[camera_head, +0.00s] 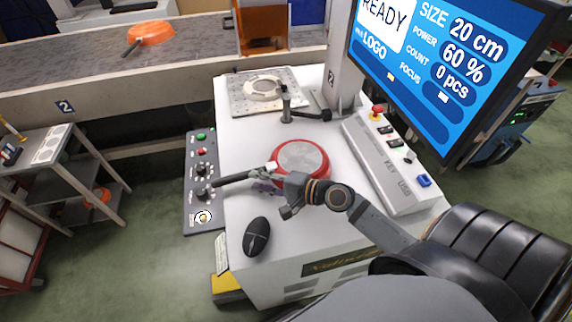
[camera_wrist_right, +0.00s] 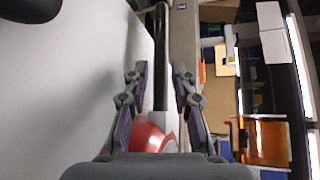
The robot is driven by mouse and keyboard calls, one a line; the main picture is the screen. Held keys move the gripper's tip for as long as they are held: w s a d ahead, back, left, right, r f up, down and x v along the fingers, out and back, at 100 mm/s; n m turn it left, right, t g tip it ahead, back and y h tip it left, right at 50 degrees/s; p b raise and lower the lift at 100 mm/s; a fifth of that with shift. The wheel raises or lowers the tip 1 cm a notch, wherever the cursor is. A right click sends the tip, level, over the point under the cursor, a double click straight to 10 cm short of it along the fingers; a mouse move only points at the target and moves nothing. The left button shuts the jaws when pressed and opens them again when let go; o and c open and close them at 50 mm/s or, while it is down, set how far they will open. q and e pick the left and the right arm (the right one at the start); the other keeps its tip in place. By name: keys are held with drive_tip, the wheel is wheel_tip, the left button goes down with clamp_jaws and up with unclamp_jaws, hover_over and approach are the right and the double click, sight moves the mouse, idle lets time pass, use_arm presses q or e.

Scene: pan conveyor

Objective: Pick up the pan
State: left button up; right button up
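A red pan (camera_head: 302,158) lies on the white machine top, with its dark handle (camera_head: 232,178) pointing left. My right gripper (camera_head: 270,183) is at the near side of the pan, by the base of the handle. In the right wrist view the gripper (camera_wrist_right: 159,75) is open. Its two fingers stand on either side of the black handle (camera_wrist_right: 161,60), with a visible gap on each side. Part of the red pan (camera_wrist_right: 150,138) shows low between the fingers, and the palm hides the rest. My left gripper is not in view.
A black mouse-like object (camera_head: 257,237) lies on the machine top near the front. A clamp arm (camera_head: 300,114) and a plate (camera_head: 250,92) are behind the pan. A keypad console (camera_head: 392,160) and a large screen (camera_head: 450,60) are right. Another orange pan (camera_head: 152,33) is on the conveyor (camera_head: 60,62).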

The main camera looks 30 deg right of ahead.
sight(245, 177)
drive_tip(key=shift+w+a+f, duration=0.1)
drive_tip(key=shift+w, duration=0.05)
drive_tip(key=b+x, duration=0.2)
drive_tip(key=x, duration=0.3)
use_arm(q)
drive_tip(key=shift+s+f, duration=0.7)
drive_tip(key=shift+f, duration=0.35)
use_arm(e)
clamp_jaws()
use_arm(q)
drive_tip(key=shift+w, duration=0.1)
